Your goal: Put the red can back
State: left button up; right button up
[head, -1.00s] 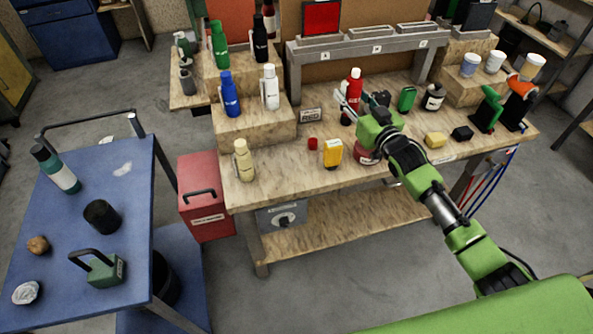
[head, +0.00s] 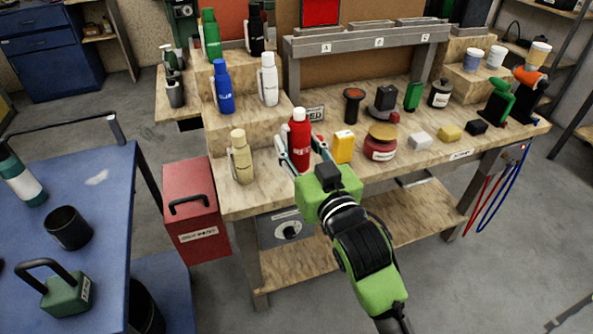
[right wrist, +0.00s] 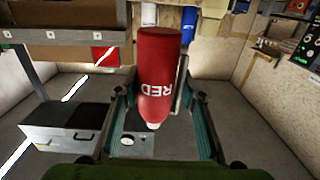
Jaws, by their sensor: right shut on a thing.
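The red can (head: 299,140) has a white cap and stands roughly upright in my right gripper (head: 304,154), at the front of the workbench. The gripper's fingers are shut around it. The right wrist view shows the red can (right wrist: 160,80) inverted in the picture, between the two fingers (right wrist: 160,118). I cannot tell whether its base touches the bench. A small plate lettered RED (head: 315,114) is on the bench just behind and right of the can. My left gripper is not in view.
A beige can (head: 241,158) stands close left of the red can. Blue (head: 223,87) and white (head: 269,80) cans stand on a wooden step (head: 250,122) behind. A yellow box (head: 343,147) and a round red jar (head: 380,143) are close right. A blue cart (head: 95,215) is at left.

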jog(key=w+a+f, duration=0.1)
jog(key=w+f, duration=0.8)
jog(key=w, duration=0.4)
jog(key=shift+a, duration=0.25)
jog(key=shift+w+f, duration=0.15)
jog(key=shift+f, duration=0.75)
jog(key=shift+w+f, duration=0.1)
jog(key=shift+f, duration=0.8)
jog(key=shift+f, duration=0.2)
jog(key=o, duration=0.7)
